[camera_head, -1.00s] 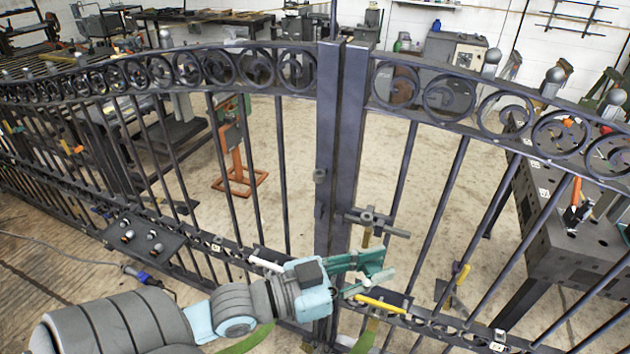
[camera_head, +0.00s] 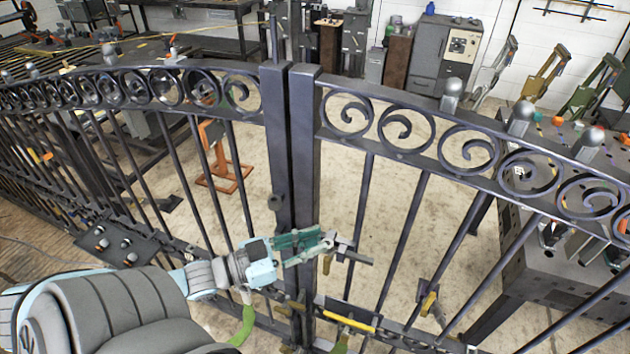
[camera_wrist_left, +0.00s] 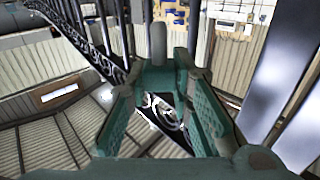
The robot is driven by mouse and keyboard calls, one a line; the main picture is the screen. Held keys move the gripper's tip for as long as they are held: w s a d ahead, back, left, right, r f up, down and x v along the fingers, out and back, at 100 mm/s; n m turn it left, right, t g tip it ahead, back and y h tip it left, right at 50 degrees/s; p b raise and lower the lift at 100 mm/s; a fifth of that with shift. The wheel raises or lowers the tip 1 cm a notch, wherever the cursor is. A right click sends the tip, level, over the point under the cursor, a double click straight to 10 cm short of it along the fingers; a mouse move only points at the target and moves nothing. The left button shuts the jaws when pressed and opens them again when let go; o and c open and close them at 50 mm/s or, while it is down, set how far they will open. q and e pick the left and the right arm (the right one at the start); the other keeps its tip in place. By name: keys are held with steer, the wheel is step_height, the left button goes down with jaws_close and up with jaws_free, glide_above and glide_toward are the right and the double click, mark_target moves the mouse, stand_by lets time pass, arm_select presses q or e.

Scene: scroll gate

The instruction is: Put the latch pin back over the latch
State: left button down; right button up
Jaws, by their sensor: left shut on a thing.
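The dark metal gate's latch (camera_head: 355,257) is a grey bar sticking out to the right of the centre posts. My left gripper (camera_head: 326,240), with green fingers, is at the latch's left end, in front of the right centre post. It is shut on a small grey piece there, which looks like the latch pin (camera_head: 331,236). The fingers hide most of the pin, so I cannot tell whether it sits over the latch. My right gripper is not in view.
The gate's centre posts (camera_head: 303,150) stand directly beside my left gripper. A yellow bar (camera_head: 350,323) lies along the lower rail. A dark perforated table (camera_head: 530,280) stands behind the gate at right. The floor behind the gate is mostly open.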

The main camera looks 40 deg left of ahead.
arm_select(q)
steer(key=shift+w+f, duration=0.1)
steer(key=shift+f, duration=0.15)
steer(key=shift+w+a+f+b, duration=0.35)
steer(key=shift+w+b, duration=1.05)
steer(key=shift+w+a+f+b, duration=0.4)
steer(key=shift+w+b, duration=1)
steer(key=shift+b, duration=0.05)
steer(key=shift+w+a+f+b, duration=0.35)
steer(key=shift+w+b, duration=1.05)
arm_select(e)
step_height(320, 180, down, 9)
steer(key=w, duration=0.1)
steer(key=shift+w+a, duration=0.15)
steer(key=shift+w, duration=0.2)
arm_select(q)
steer(key=shift+f+b, duration=1.15)
steer(key=shift+f, duration=0.05)
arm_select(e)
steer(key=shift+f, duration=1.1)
arm_select(q)
steer(key=shift+f+b, duration=1.25)
steer(key=shift+f, duration=0.15)
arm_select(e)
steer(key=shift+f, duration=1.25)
arm_select(q)
steer(key=c, duration=1.3)
jaws_free()
steer(key=shift+c, duration=0.2)
